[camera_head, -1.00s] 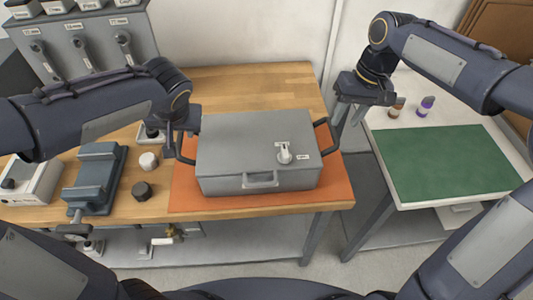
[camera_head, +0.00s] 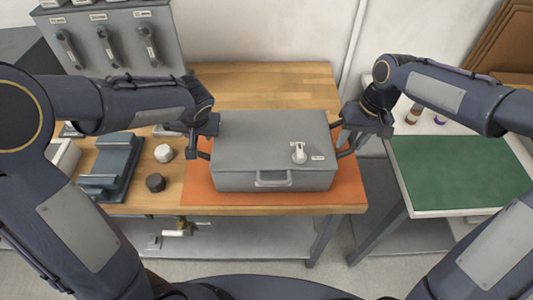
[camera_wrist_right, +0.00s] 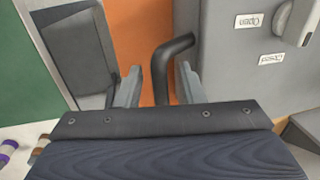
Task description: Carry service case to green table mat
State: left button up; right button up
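The grey service case (camera_head: 272,150) lies closed on an orange mat (camera_head: 200,190) on the wooden bench. It has a white latch and a dark side handle at each end. The green table mat (camera_head: 460,172) lies bare on the white table at the right. My left gripper (camera_head: 198,146) is at the case's left handle; its fingers are too hidden to tell their opening. My right gripper (camera_head: 342,138) is at the right handle. In the right wrist view the right gripper (camera_wrist_right: 160,88) is open, with the dark handle (camera_wrist_right: 163,65) between its fingers and gaps visible.
A blue-grey vise (camera_head: 110,165), a white knob (camera_head: 164,153) and a dark knob (camera_head: 155,183) stand left of the case. Small bottles (camera_head: 414,112) stand behind the green mat. A floor gap separates bench and white table.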

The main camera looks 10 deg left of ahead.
pick_arm(q)
jog(key=shift+f, duration=0.2)
pick_arm(e)
jog(key=shift+f, duration=0.15)
pick_arm(q)
jog(key=c, duration=0.7)
pick_arm(e)
jog(key=c, duration=0.7)
pick_arm(q)
grip_shut()
pick_arm(e)
grip_shut()
pick_arm(q)
jog(key=shift+w+r, duration=0.1)
jog(key=shift+r, duration=0.05)
